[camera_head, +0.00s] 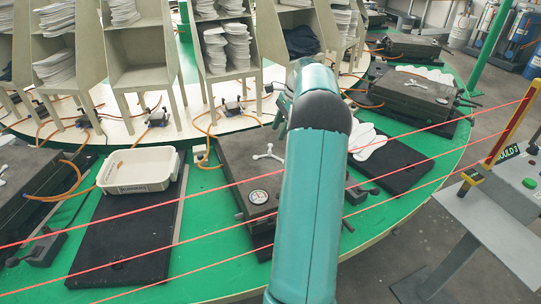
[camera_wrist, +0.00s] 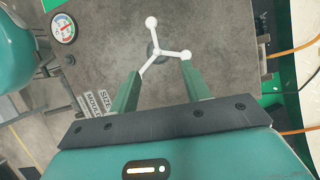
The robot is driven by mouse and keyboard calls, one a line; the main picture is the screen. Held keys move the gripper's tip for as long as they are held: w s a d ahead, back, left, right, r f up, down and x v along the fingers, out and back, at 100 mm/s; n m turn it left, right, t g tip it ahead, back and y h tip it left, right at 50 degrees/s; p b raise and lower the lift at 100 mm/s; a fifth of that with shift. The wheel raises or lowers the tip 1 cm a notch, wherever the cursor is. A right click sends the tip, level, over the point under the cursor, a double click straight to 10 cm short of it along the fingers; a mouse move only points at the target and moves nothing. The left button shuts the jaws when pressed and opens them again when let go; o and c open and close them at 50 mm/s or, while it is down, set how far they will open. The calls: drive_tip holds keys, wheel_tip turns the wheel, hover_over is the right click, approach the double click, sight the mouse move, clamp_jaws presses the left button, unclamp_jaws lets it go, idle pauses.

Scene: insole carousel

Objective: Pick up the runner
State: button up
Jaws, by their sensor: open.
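The runner, a white three-armed piece with round knobs at its ends (camera_wrist: 157,47), lies on the grey top of a mould block (camera_wrist: 105,50). It also shows in the head view (camera_head: 268,153), left of my arm. In the wrist view my gripper (camera_wrist: 161,70) is open, with its two green fingers apart and nothing held between them. The fingertips appear over the two lower arms of the runner; one fingertip covers the end of the lower left arm. The height gap between fingers and runner cannot be told. In the head view my arm hides most of the gripper.
A round gauge (camera_head: 258,197) sits on the mould's front. A white tub (camera_head: 140,171) stands on a black mat at left. White insoles (camera_head: 368,140) lie right of my arm. Red beams cross in front; shelves with stacked insoles (camera_head: 226,48) stand behind.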

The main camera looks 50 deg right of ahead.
sight(271, 146)
drive_tip(key=x, duration=0.8)
drive_tip(key=shift+a, duration=0.1)
drive_tip(key=shift+c, duration=0.5)
drive_tip(key=shift+s, duration=0.1)
clamp_jaws()
